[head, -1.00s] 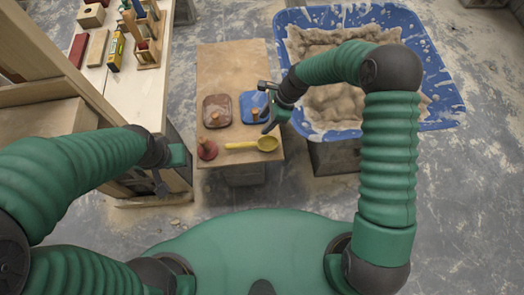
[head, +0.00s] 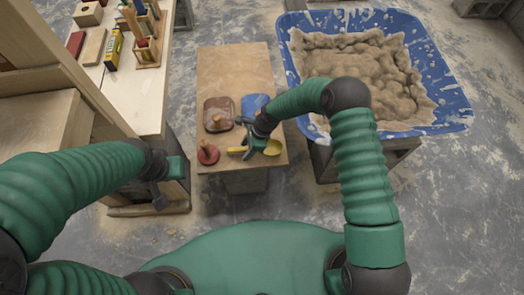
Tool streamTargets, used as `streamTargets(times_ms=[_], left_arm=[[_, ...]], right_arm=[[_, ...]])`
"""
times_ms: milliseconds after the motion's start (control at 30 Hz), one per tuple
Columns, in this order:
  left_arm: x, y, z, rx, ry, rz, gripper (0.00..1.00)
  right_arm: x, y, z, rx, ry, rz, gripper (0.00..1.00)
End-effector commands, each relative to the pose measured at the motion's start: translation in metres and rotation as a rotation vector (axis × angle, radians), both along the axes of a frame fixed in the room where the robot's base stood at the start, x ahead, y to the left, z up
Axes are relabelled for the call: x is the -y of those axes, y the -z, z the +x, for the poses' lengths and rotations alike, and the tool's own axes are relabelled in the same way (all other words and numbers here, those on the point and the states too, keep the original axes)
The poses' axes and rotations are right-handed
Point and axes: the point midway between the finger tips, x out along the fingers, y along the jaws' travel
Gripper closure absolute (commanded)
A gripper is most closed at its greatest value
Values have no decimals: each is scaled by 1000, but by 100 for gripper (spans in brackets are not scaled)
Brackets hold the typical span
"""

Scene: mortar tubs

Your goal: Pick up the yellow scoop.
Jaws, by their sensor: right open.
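The yellow scoop (head: 272,148) lies on the low wooden table (head: 232,68), near its front edge, with its bowl to the right and its handle to the left. My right gripper (head: 245,149) is open over the scoop's handle and hides part of it. I cannot tell whether it touches the handle. My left gripper (head: 168,190) is at the left, beside the workbench and apart from the scoop. I cannot tell whether its jaws are open or shut.
A red round tool (head: 208,153) stands just left of the scoop. A brown float (head: 218,113) and a blue float (head: 254,104) lie behind it. A blue tub (head: 455,104) of mortar stands at the right. A workbench (head: 150,88) with tools stands at the left.

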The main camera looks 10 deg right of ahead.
Motion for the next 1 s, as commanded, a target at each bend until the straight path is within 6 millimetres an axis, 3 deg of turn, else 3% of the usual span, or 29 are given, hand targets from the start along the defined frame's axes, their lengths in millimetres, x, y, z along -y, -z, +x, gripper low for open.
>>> streamTargets(times_ms=[133, 500, 1000], left_arm=[[0, -1, 0, 0, 0, 0, 64], [0, -1, 0, 0, 1, 0, 64], [0, -1, 0, 0, 0, 0, 64]], right_arm=[[2, -2, 1, 1, 2, 2, 54], [2, -2, 1, 0, 2, 1, 100], [2, -2, 1, 0, 2, 2, 100]])
